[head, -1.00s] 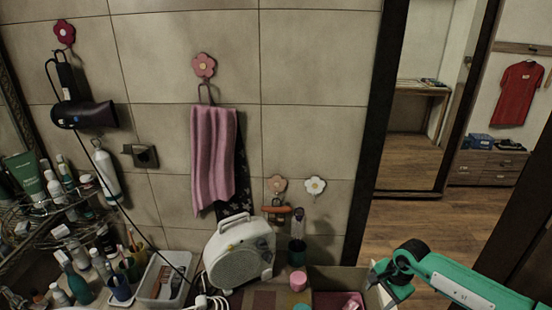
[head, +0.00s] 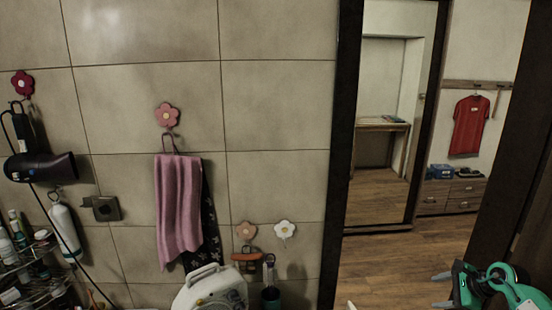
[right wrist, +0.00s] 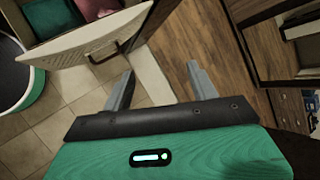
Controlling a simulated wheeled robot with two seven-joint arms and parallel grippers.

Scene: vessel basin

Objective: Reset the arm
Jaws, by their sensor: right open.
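My right gripper (head: 442,290) is at the lower right of the head view, in front of the wood floor by the doorway. In the right wrist view its two grey fingers (right wrist: 160,82) are spread apart with nothing between them. Floor tile and wood planks show beyond the fingers. My left gripper is not in the head view.
A pale cabinet or box with a dark handle (right wrist: 100,45) is close by at the upper left of the right wrist view. A white heater (head: 208,288), a pink towel (head: 178,215) and a hair dryer (head: 40,167) are along the tiled wall. The doorway floor (head: 385,265) looks clear.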

